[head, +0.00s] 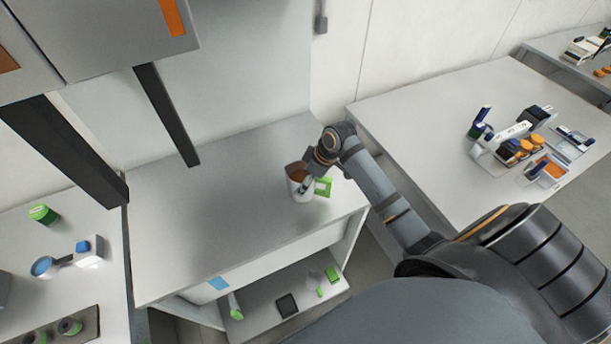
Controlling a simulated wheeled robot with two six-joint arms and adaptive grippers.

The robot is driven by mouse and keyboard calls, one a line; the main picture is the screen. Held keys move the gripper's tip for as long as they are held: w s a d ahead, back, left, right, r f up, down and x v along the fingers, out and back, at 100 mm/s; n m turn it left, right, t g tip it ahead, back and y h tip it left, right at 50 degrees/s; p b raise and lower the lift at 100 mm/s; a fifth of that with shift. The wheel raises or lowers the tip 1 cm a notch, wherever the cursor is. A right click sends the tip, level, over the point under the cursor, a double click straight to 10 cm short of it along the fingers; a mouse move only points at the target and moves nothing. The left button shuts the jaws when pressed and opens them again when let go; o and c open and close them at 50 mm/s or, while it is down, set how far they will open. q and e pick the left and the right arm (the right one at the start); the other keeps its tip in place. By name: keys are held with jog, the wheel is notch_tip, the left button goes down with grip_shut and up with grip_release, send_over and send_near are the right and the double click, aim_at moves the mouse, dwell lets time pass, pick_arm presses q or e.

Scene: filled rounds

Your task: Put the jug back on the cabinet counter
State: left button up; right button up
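The jug (295,190) is white with a brown inside and a green handle (323,187) on its right. It looks upright at the right part of the grey cabinet counter (230,200). Whether its base touches the counter or is slightly above it is unclear. My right gripper (305,184) is at the jug's right side, between its body and handle, with a dark finger in front of the wall. The fingers are small and partly hidden, so their closing is unclear. My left gripper is out of view.
The counter left of the jug is clear. A lower shelf (265,322) holds small green and dark items. A dark post (166,115) stands at the counter's back. A table (430,110) with devices is at right; another surface (60,225) is at left.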

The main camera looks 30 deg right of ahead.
jog(key=shift+f, duration=0.1)
jog(key=shift+f, duration=0.1)
jog(key=o, duration=1.7)
jog(key=shift+o, duration=0.2)
jog(key=b+v, duration=0.2)
jog(key=v, duration=0.9)
jog(key=shift+s+d+b, duration=0.1)
jog(key=shift+d+b, duration=0.05)
jog(key=shift+b, duration=0.2)
jog(key=shift+r, duration=0.55)
